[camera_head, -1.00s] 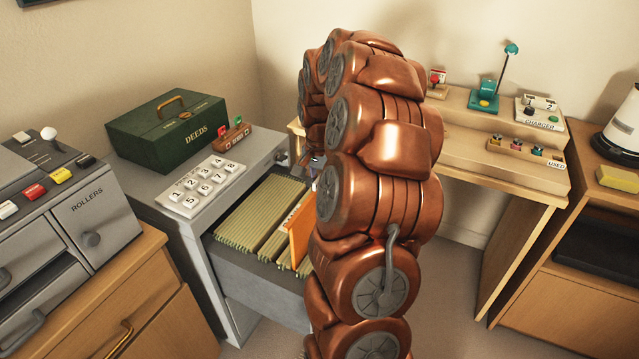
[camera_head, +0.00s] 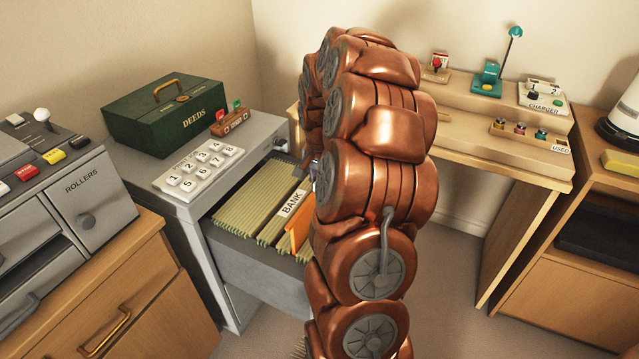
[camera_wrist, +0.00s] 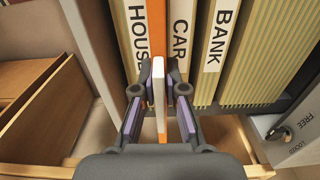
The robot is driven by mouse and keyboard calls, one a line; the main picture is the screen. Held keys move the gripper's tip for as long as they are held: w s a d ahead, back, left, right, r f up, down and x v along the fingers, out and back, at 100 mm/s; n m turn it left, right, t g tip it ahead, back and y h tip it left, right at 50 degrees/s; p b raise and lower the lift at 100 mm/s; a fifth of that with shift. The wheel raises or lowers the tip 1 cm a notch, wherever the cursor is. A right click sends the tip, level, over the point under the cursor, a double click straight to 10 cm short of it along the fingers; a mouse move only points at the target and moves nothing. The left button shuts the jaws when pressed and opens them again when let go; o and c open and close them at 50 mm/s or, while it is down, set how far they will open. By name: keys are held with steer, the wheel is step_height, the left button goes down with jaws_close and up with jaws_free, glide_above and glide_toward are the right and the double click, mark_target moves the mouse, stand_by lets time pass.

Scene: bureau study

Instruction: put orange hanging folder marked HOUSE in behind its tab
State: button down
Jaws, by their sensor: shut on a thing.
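The orange hanging folder (camera_head: 293,238) sits upright, at least partly down in the open file drawer (camera_head: 262,268). In the wrist view the orange folder (camera_wrist: 157,28) is a narrow strip with a pale edge, between the HOUSE tab (camera_wrist: 138,30) on its left and the CAR tab (camera_wrist: 181,35) on its right. My gripper (camera_wrist: 159,78) is shut on the folder's edge, one finger on each side. In the head view my arm hides most of the gripper. How deep the folder sits is hidden.
The BANK tab (camera_head: 291,204) stands among several green folders (camera_head: 255,203). A keypad (camera_head: 198,168), a green DEEDS box (camera_head: 170,115) and a small rack (camera_head: 229,122) stand on the cabinet. A wooden desk (camera_head: 500,145) is to the right.

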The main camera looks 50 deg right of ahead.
step_height(320, 180, down, 8)
steer(key=b, duration=0.2)
steer(key=shift+r+b, duration=0.15)
steer(key=shift+b, duration=0.15)
steer(key=c, duration=1.2)
jaws_free()
steer(key=shift+o, duration=0.2)
steer(key=shift+r, duration=0.15)
step_height(320, 180, up, 12)
steer(key=shift+f, duration=0.15)
